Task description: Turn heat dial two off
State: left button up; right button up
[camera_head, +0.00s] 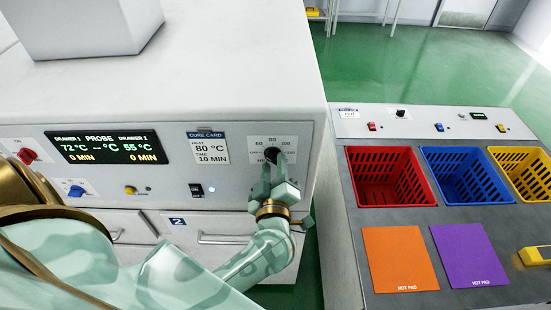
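Heat dial two (274,154) is a small dark knob on a white scale plate. It is at the right end of the oven's front panel, above the drawer marked 2 (177,221). Whether the fingers press on the knob cannot be told. My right gripper is not in view.
The panel also holds a display (107,147), a red knob (27,155), a blue knob (76,191), a yellow button (130,190) and a black switch (196,190). To the right, a grey counter bears a red basket (412,205) and an orange hot pad (400,258).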

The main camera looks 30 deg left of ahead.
pick_arm(q)
jog(key=shift+w, duration=0.15)
jog(key=shift+a, duration=0.1)
grip_shut()
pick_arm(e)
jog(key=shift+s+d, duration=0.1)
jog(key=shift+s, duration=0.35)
pick_arm(q)
jog(key=shift+r+n, duration=0.1)
jog(key=shift+n, duration=0.2)
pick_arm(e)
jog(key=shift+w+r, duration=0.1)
pick_arm(q)
jog(key=shift+p, duration=0.3)
jog(key=n+p, duration=0.1)
jog(key=n, duration=0.2)
jog(key=shift+n, duration=0.3)
jog(key=n, duration=0.4)
jog(key=shift+n, duration=0.3)
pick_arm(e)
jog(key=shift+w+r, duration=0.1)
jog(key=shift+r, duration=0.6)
